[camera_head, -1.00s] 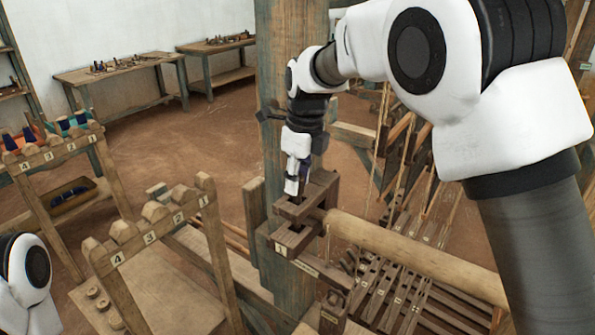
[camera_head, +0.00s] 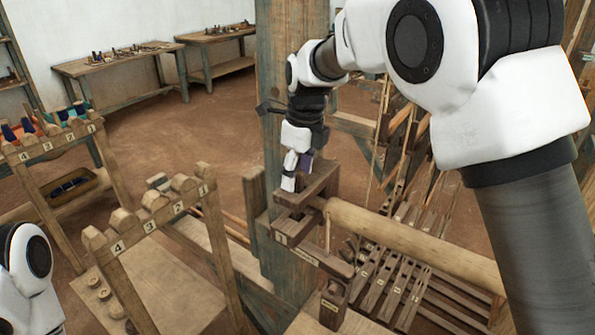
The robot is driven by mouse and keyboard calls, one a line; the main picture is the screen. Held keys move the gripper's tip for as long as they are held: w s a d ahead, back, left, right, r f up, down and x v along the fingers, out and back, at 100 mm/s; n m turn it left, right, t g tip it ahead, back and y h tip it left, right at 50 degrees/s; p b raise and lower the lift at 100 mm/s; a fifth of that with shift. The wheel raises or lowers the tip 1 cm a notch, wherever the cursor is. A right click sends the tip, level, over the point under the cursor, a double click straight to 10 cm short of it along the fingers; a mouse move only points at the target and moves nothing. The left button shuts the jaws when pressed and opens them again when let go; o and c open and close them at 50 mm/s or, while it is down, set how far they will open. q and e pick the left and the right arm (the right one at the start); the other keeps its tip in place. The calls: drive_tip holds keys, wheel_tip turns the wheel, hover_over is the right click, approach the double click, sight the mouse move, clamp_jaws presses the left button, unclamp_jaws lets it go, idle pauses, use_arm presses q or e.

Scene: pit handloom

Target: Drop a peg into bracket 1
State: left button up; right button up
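Bracket 1 (camera_head: 281,239) is a dark wooden block with a "1" label and a slot in its top. It is fixed by the thick post, at the near end of the round beam. My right gripper (camera_head: 293,181) points down right above the bracket's rear part, its tips close to the wood. A pale finger and a small purple piece show there. I cannot make out a peg in or under the gripper, nor whether the fingers are apart. My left arm shows only as a white joint at the lower left; its gripper is out of view.
A round wooden beam (camera_head: 410,240) runs right from the bracket. A numbered rack (camera_head: 150,228) stands to the left, with another rack (camera_head: 50,147) behind it. The thick post (camera_head: 290,60) rises behind my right gripper. Numbered treadles (camera_head: 390,290) lie below the beam.

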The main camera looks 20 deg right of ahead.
wheel_tip(320, 180, up, 12)
drive_tip(key=s, duration=0.1)
drive_tip(key=shift+d, duration=0.45)
drive_tip(key=shift+s+f, duration=0.1)
drive_tip(key=shift+f, duration=0.05)
idle(0.4)
